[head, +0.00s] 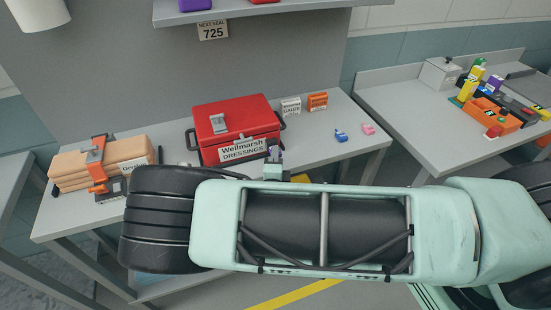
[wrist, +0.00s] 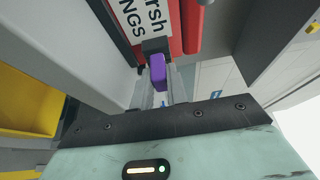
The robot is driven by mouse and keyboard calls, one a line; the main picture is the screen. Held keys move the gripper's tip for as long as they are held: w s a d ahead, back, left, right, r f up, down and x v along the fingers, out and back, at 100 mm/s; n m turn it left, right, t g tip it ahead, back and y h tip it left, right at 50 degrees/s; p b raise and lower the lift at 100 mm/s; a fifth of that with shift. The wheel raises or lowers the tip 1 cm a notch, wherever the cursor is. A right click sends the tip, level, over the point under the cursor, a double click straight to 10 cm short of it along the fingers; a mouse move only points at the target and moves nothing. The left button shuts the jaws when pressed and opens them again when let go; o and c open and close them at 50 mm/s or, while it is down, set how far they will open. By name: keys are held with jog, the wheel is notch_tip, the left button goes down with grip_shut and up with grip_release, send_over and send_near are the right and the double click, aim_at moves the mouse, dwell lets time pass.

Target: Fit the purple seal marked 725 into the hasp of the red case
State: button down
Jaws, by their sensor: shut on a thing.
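The red case (head: 236,118) stands closed on the grey bench, with a label reading "Wellmarsh DRESSINGS" on its front. A grey metal fitting (head: 218,124) is on its lid; I cannot tell whether it is the hasp. My gripper (head: 273,162) is at the case's front right, mostly hidden behind my arm. In the wrist view it is shut on a small purple seal (wrist: 157,70). The seal's number cannot be read. A dark grey piece (wrist: 155,45) lies just beyond the seal, by the label; I cannot tell whether they touch.
A sign (head: 212,31) reads "NEXT SEAL 725". A blue piece (head: 340,135) and a pink piece (head: 367,129) lie on the bench at right, near two small boxes (head: 291,106). A strapped tan bundle (head: 103,163) is at left. A shelf (head: 270,11) overhangs the back.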

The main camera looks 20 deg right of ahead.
jog(key=shift+w, duration=0.1)
jog(key=c, duration=1.3)
grip_release()
jog(key=shift+a, duration=0.1)
jog(key=b+v, duration=0.5)
jog(key=v, duration=1.2)
jog(key=shift+a, duration=0.1)
